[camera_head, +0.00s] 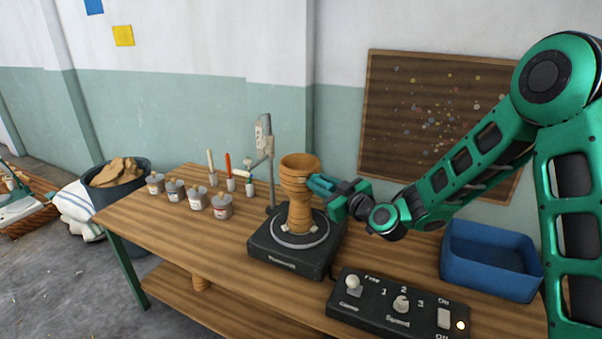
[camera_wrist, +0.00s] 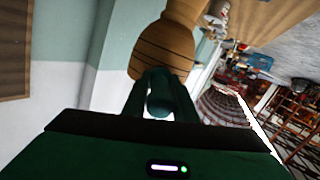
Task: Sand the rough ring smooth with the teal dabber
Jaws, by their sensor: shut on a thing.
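A tan goblet drum (camera_head: 300,169) stands upright on the round plate of a black turntable (camera_head: 284,262). Its side also fills the upper middle of the wrist view (camera_wrist: 165,50), where thin dark lines run around it. The rough ring cannot be clearly told from these lines. Whether the dabber touches the wood is hard to tell.
A black control box (camera_head: 397,306) with knobs, a switch and a lit lamp is at the front. A blue bin (camera_head: 490,262) stands at right. Several small cans (camera_head: 197,198) and upright handled tools (camera_head: 229,172) stand left. A grey post (camera_head: 268,165) rises behind the turntable.

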